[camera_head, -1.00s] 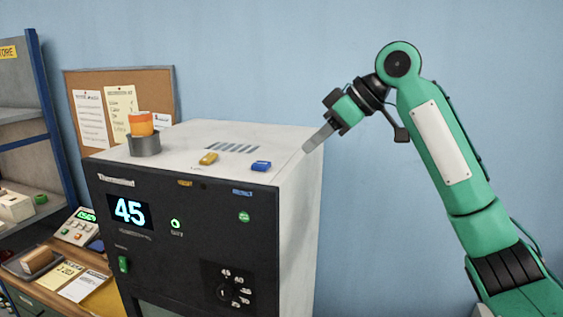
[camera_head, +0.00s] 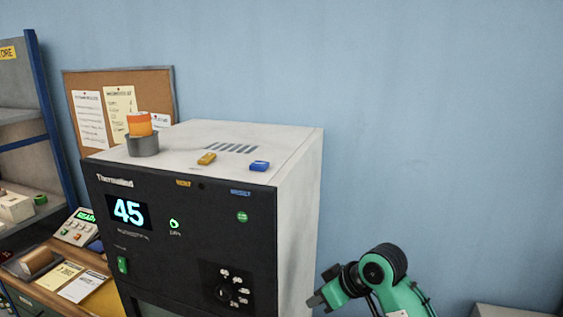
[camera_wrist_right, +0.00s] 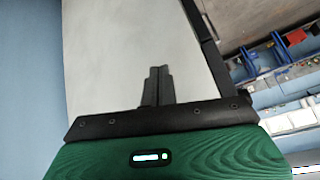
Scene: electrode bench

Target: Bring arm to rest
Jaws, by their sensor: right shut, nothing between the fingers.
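My right gripper (camera_head: 318,300) is low at the bottom of the head view, to the right of the oven's pale side wall, with its green arm folded below it. In the right wrist view the two dark fingers (camera_wrist_right: 157,84) are together with nothing between them, in front of a pale grey surface. Whether the gripper touches the oven (camera_head: 298,220) cannot be told. My left gripper is not in view.
A cork board (camera_head: 150,90) hangs behind. A bench with a small readout device (camera_head: 77,228) and a shelf are at left.

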